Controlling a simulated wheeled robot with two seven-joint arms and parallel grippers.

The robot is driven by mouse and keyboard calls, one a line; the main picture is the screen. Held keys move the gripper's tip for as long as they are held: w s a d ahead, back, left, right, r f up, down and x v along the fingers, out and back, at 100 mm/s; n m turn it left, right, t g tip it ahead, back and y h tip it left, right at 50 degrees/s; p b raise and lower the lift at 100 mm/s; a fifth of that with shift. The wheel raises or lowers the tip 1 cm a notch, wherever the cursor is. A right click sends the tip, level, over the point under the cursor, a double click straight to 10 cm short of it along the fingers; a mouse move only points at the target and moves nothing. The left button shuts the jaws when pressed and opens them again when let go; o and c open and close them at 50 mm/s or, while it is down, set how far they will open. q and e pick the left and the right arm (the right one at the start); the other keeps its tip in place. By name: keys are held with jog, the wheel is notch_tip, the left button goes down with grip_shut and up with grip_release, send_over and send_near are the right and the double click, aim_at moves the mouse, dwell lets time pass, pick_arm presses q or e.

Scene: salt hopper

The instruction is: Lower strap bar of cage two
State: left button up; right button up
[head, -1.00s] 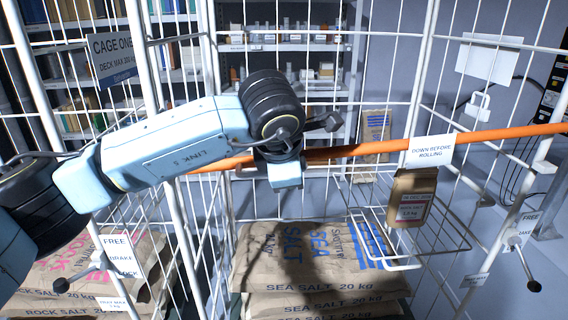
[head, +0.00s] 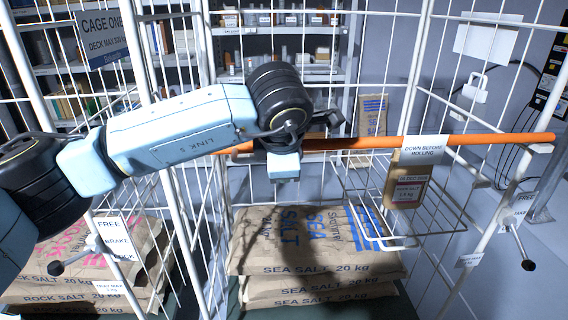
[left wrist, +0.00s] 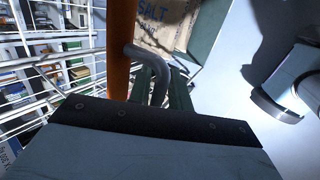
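The orange strap bar (head: 480,139) runs across the front of the cage with the sea salt sacks, nearly level. Its white tag (head: 424,150) reads "DOWN BEFORE ROLLING". The bar's right end lies just above a white bracket (head: 541,148) on the right post. Finger closure is unclear. My right gripper is not in view.
Sea salt sacks (head: 315,240) lie stacked below the bar. A wire basket (head: 375,210) with a small brown packet (head: 406,190) hangs at the right. Cage one (head: 103,40) with rock salt sacks (head: 85,265) stands left. Brake levers (head: 75,260) stick out in front.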

pick_arm(q)
jog(key=shift+r, duration=0.1)
jog(key=v, duration=1.3)
jog(key=shift+s, duration=0.15)
